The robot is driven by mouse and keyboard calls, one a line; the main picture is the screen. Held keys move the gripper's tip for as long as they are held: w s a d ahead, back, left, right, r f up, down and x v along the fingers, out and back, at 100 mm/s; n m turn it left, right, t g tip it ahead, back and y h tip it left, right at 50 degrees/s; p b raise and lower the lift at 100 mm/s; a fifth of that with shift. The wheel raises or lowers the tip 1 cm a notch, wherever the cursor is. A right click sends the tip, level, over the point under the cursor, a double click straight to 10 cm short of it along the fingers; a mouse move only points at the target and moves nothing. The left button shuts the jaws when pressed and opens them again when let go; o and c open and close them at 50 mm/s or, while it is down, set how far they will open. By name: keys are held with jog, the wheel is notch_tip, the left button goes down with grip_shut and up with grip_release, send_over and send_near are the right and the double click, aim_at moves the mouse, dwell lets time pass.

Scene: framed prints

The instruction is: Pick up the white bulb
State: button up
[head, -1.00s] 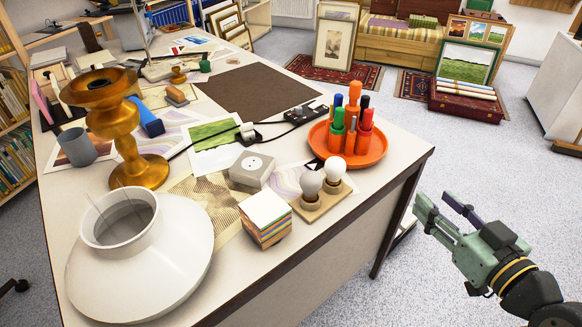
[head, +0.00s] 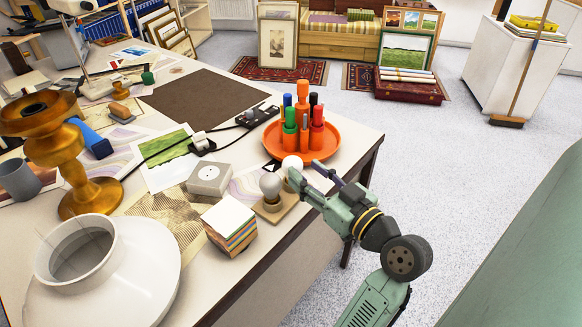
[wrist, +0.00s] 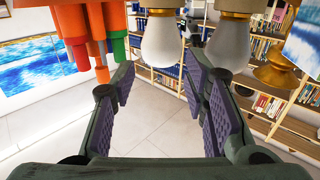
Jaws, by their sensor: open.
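The white bulb (head: 291,163) stands upright in a socket on a small wooden base (head: 272,217) near the table's right edge. My gripper (head: 304,171) is at the right of the bulb, with its fingers pointing at it and partly covering it. In the wrist view, which looks upside down, the white bulb (wrist: 161,40) hangs from the top, between and just beyond the two spread fingers (wrist: 160,80). The gripper is open and empty. A greyer bulb (head: 270,186) stands beside the white one on the same base; it also shows in the wrist view (wrist: 228,42), beyond the right finger.
An orange tray (head: 328,148) with pens in cups is just behind the bulbs. A paper block (head: 229,226), a grey outlet box (head: 209,180) and a large white vase (head: 105,270) stand to the left. Open floor lies right of the table.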

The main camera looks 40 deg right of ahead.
aim_at(293, 160)
jog(key=shift+w+f+p, duration=0.1)
jog(key=shift+w+p, duration=0.8)
jog(key=shift+w, duration=1.7)
jog(key=c, duration=0.7)
jog(key=shift+o, duration=0.2)
jog(key=shift+r, duration=0.6)
notch_tip(293, 160, up, 2)
jog(key=shift+r+b, duration=0.1)
jog(key=shift+b, duration=0.3)
jog(key=s+a+r+p, duration=0.1)
jog(key=s+a+p, duration=0.6)
jog(key=s, duration=0.6)
jog(key=shift+a+r, duration=0.35)
jog(key=shift+a, duration=0.85)
